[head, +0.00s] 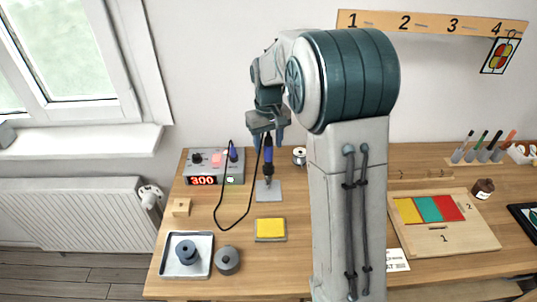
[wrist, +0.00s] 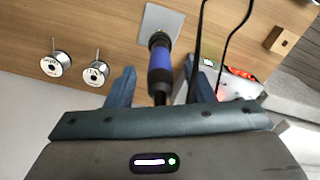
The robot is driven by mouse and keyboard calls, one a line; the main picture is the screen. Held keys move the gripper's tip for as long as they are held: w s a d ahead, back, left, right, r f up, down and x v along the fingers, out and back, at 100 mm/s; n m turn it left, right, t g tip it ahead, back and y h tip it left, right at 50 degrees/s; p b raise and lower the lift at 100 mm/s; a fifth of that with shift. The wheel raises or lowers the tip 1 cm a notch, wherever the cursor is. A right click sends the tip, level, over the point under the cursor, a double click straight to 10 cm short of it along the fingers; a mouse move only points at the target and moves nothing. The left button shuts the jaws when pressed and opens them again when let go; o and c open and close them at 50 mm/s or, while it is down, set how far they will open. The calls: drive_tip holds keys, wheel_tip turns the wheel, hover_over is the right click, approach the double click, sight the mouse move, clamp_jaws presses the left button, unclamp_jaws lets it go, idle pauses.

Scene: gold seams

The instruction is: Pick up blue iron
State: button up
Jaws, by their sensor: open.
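The blue iron (head: 268,155) stands upright over a grey square plate (head: 268,190) on the bench. In the wrist view its blue and black handle (wrist: 160,75) points toward my gripper, and its dark lower end is at the plate (wrist: 160,20). My gripper (head: 267,137) is just above the iron. In the wrist view my gripper (wrist: 160,88) is open, with one blue finger on each side of the handle. I see a gap on both sides. The iron's tip is hard to make out.
A station (head: 215,165) showing 300 stands behind left, with a black cable looping across the bench. A yellow sponge (head: 270,229), a metal tray (head: 165,262), a dark round weight (head: 227,260) and solder spools (wrist: 95,73) are around. A wooden board (head: 470,240) lies right.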

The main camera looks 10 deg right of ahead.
wheel_tip(320, 180, down, 2)
drive_tip(key=shift+f, duration=0.1)
clamp_jaws()
